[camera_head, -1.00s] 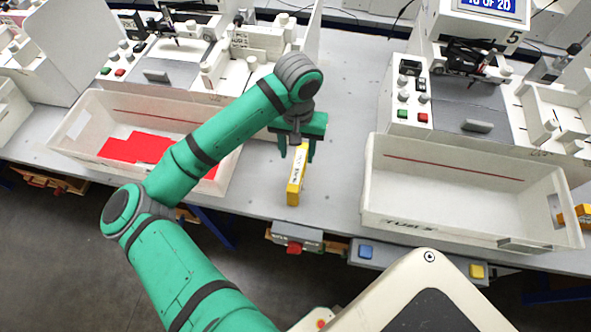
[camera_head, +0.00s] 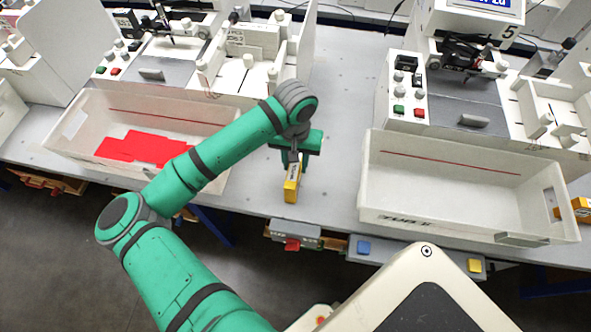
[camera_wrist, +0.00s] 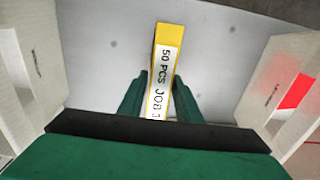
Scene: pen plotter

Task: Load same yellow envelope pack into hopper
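A slim yellow envelope pack (camera_head: 292,190) stands on edge on the grey table between the two white trays. In the wrist view the pack (camera_wrist: 170,36) shows a white label with "50 PCS JOB" on it; its near end is hidden by my gripper. My gripper (camera_head: 293,160) is lowered over the pack's far part. In the wrist view its green fingers (camera_wrist: 160,85) straddle the pack, with a small gap on the left; the right finger is close to or against it. White feeder fixtures, possibly hoppers, sit on the left plotter (camera_head: 245,70) and right plotter (camera_head: 553,118).
The left tray (camera_head: 70,150) holds red envelopes (camera_head: 150,148). The right tray (camera_head: 465,180) looks empty, and another yellow pack (camera_head: 580,208) lies beyond its right end. Blue (camera_head: 365,248), red (camera_head: 292,244) and yellow buttons line the front edge.

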